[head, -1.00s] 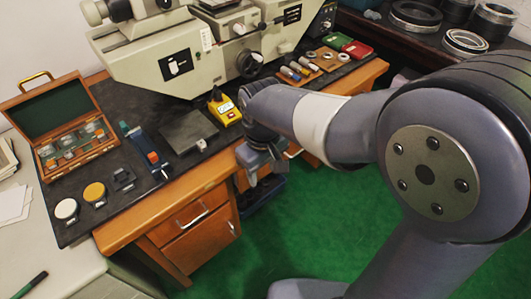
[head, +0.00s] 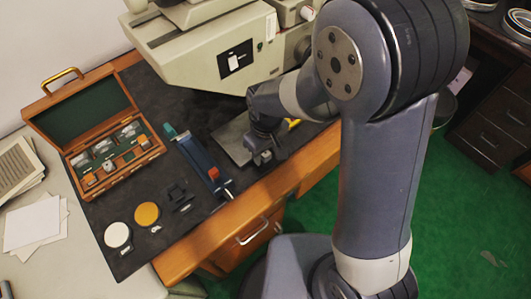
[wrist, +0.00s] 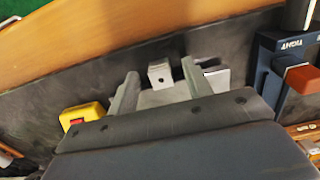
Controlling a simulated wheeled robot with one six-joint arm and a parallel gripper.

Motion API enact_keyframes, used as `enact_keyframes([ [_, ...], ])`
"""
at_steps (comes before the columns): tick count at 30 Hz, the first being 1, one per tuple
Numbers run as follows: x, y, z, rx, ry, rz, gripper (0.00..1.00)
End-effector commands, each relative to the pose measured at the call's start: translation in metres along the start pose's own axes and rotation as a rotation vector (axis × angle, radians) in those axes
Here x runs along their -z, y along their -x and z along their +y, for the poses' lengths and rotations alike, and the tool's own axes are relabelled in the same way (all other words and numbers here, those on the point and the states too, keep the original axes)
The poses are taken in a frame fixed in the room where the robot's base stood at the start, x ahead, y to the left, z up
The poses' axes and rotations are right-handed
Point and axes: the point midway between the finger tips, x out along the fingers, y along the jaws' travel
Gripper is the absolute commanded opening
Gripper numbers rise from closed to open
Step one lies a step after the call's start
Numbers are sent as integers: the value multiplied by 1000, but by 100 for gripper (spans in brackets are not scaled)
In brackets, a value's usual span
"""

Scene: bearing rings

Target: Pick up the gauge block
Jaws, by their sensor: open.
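In the wrist view, a small pale-grey block with a dark hole (wrist: 160,74) shows between the fingers of my gripper (wrist: 160,84); it looks like the gauge block, but I cannot be sure. The fingers are apart and the gripper holds nothing. I cannot tell whether they are level with the block. A flat grey metal plate (head: 232,141) lies on the dark mat. My gripper (head: 263,157) is over its front right part in the head view and hides some of it. The small block is not clear there.
Left of the plate is a blue tool (head: 200,163) with a red part. An open wooden case (head: 70,157) with several metal pieces stands farther left. A white disc (head: 117,235) and an orange disc (head: 147,214) lie in front. A yellow device (wrist: 82,115) is close to my gripper. A large machine (head: 205,55) stands behind.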

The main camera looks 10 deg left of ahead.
Motion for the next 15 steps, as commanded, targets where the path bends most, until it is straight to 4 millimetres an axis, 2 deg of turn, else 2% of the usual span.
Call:
enact_keyframes([
  [7,0,-2,0,0,0,0,47],
  [15,0,-2,0,0,0,0,26],
])
